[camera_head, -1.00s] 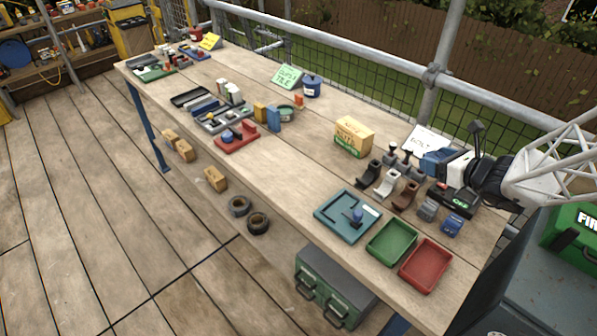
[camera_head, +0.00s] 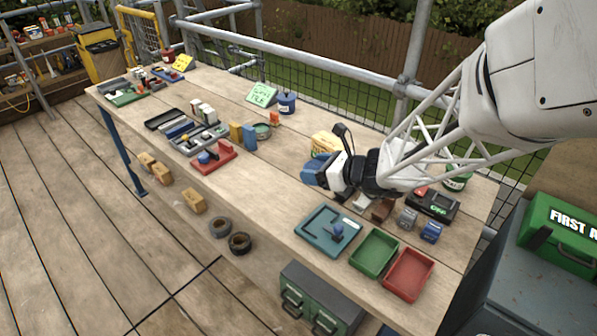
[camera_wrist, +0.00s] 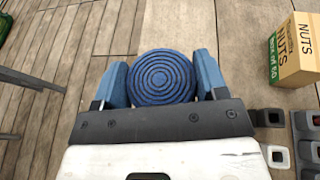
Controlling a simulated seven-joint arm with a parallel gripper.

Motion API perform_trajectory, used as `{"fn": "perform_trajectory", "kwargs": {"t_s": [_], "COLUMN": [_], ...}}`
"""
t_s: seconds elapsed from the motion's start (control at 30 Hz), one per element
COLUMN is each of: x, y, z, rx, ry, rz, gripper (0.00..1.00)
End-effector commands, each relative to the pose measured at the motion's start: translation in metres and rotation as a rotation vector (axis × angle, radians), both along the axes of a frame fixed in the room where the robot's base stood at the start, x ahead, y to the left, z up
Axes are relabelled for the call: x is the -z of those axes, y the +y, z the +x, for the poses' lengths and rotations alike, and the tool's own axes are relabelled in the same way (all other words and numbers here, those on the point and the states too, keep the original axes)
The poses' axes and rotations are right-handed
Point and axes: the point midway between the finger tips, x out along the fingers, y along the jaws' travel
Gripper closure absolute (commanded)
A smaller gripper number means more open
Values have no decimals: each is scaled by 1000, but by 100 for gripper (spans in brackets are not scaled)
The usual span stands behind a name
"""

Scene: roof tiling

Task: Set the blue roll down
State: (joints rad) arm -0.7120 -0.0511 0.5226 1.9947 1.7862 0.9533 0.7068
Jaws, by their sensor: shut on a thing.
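The blue roll (camera_wrist: 162,78) shows end-on in the wrist view as a round face with dark concentric rings. It sits between the two blue fingers of my gripper (camera_wrist: 161,70), which is shut on it. In the head view my gripper (camera_head: 316,168) is over the right half of the wooden bench (camera_head: 268,190), in front of the nuts box. The roll cannot be told apart from the blue fingers there. The wrist view shows bench planks beyond the roll; I cannot tell how high it is above them.
The yellow-and-green nuts box (camera_wrist: 298,48) is to the right of the roll. A teal tray (camera_head: 312,241), a green tray (camera_head: 373,251) and a red tray (camera_head: 407,275) lie at the bench's front right. Bare planks lie left of my gripper. My arm hides part of the back right.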

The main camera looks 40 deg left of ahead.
Motion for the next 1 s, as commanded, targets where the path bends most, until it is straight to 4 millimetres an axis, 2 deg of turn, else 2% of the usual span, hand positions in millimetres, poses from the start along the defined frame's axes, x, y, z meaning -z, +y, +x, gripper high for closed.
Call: {"fn": "perform_trajectory", "kwargs": {"t_s": [0.03, 0.2, 0.5, 0.8, 1.0], "x": [0, 0, 2, 71, 104], "y": [9, 30, 55, 53, 53], "z": [-10, -37, -73, -71, -70], "rx": [-20, -72, -137, -132, -133], "ry": [0, -1, 1, 4, 1], "rz": [0, 0, -1, -3, -2], "gripper": [60, 60, 60, 60, 60]}}
